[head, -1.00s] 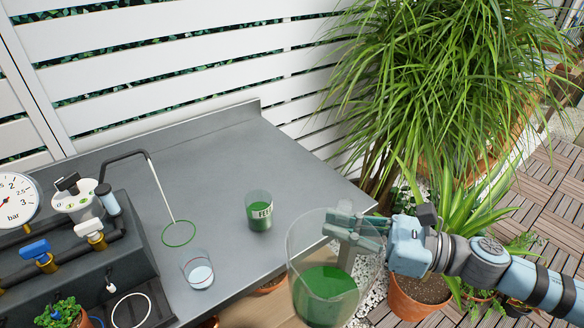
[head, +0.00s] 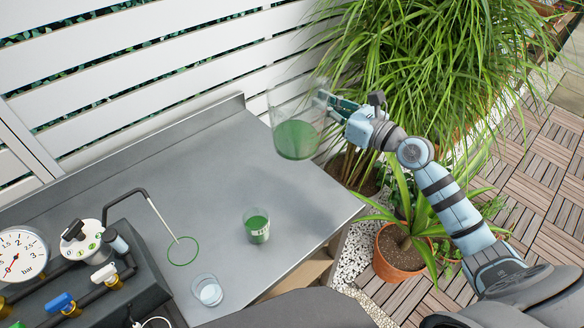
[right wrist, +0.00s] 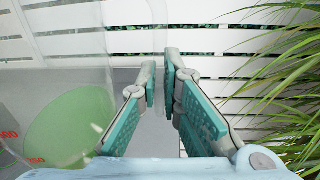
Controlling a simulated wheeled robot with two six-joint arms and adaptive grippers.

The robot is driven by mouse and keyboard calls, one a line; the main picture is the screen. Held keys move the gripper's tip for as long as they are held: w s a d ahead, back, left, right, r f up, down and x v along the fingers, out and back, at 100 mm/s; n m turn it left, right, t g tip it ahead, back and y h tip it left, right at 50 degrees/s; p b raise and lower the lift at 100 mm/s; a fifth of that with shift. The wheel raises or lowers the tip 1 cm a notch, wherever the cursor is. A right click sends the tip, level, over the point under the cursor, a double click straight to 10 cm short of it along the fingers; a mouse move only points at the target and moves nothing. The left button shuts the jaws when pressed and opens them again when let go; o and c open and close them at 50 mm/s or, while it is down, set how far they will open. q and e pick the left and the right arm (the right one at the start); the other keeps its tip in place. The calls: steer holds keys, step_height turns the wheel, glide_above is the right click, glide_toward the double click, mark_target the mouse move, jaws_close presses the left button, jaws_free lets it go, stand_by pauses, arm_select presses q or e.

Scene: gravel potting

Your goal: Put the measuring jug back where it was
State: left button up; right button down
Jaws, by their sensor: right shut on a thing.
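The measuring jug (head: 297,138) is large, clear and holds green liquid. In the head view it is up in the air at the bench's far right part, in front of the white slats. My right gripper (head: 326,101) is shut on it from its right side. In the right wrist view the jug (right wrist: 70,120) fills the left side, with red scale marks and green liquid, beside my right gripper's teal-padded fingers (right wrist: 160,88). A green ring (head: 183,251) lies on the bench under a thin bent tube. My left gripper is out of view.
A small glass of green liquid (head: 257,228) and a clear beaker (head: 207,291) stand on the grey bench (head: 200,160). A pressure gauge (head: 18,255) and valves are at left. Grassy plants (head: 430,60) and a terracotta pot (head: 398,255) are at right. The bench's rear is clear.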

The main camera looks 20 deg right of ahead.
steer(key=shift+m+t+h, duration=0.4)
steer(key=shift+m+h, duration=0.2)
steer(key=shift+h, duration=0.3)
steer(key=w+f+b, duration=0.1)
steer(key=f+b, duration=0.3)
steer(key=f, duration=0.2)
steer(key=w+f+b, duration=0.1)
steer(key=f+b, duration=0.3)
steer(key=f, duration=0.2)
steer(key=w+d+f+b, duration=0.1)
steer(key=f+b, duration=0.3)
steer(key=f, duration=0.2)
steer(key=shift+f, duration=0.2)
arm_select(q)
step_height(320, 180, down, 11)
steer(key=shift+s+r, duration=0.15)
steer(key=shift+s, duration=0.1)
arm_select(e)
steer(key=shift+w+r, duration=0.1)
steer(key=c, duration=2.2)
jaws_free()
steer(key=shift+f, duration=0.2)
steer(key=o, duration=0.4)
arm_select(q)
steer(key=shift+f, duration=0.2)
arm_select(e)
steer(key=shift+o, duration=0.2)
